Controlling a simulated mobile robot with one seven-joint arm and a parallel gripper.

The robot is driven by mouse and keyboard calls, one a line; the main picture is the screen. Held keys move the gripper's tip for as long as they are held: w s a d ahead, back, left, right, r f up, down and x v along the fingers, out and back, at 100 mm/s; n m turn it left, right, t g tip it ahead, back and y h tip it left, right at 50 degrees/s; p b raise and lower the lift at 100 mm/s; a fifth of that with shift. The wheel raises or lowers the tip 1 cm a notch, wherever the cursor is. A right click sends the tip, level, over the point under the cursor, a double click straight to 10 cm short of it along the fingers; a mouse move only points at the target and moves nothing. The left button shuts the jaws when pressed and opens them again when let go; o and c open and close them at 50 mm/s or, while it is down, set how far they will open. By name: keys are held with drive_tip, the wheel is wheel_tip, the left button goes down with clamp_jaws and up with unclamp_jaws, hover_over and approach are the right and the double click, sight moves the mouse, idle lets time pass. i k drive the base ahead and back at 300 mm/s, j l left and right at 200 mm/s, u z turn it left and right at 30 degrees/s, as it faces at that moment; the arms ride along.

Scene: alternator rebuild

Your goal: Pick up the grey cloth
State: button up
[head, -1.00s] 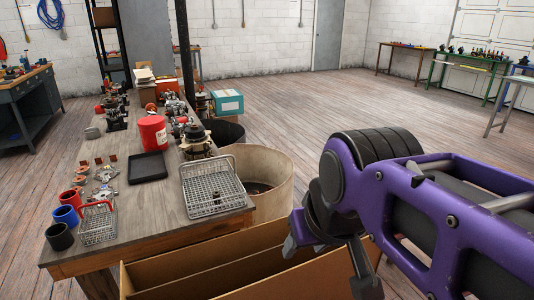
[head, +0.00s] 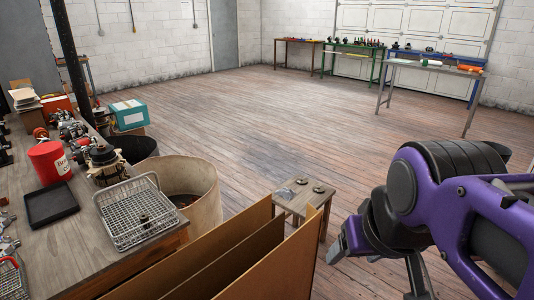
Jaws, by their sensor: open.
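I cannot make out a grey cloth for certain in the head view. A small wooden stool (head: 293,207) stands on the floor just beyond the cardboard panels, with a few small dark pieces and a pale greyish patch on its top, too small to identify. My gripper (head: 380,267) is at the lower right, hanging over the floor to the right of the stool. Its two fingers are apart, with nothing visible between them.
The workbench (head: 80,250) at left carries a wire basket (head: 137,211), a black tray (head: 51,204) and a red tub (head: 48,163). A large beige bin (head: 195,190) stands beside it. Cardboard panels (head: 235,250) rise in front. A grey table (head: 437,66) stands far right. The middle floor is open.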

sight(286, 194)
drive_tip(key=i+l+z, duration=0.25)
drive_tip(key=i+l, duration=1.1)
drive_tip(key=i+z, duration=0.25)
drive_tip(key=i, duration=0.85)
drive_tip(key=i+l, duration=0.2)
drive_tip(key=i, duration=0.3)
drive_tip(key=i+l+z, duration=0.15)
drive_tip(key=i, duration=0.35)
drive_tip(key=i+l, duration=0.25)
drive_tip(key=i, duration=0.2)
drive_tip(key=i+l, duration=0.3)
drive_tip(key=i, duration=0.15)
drive_tip(key=k+l+u, duration=0.1)
drive_tip(key=u, duration=0.45)
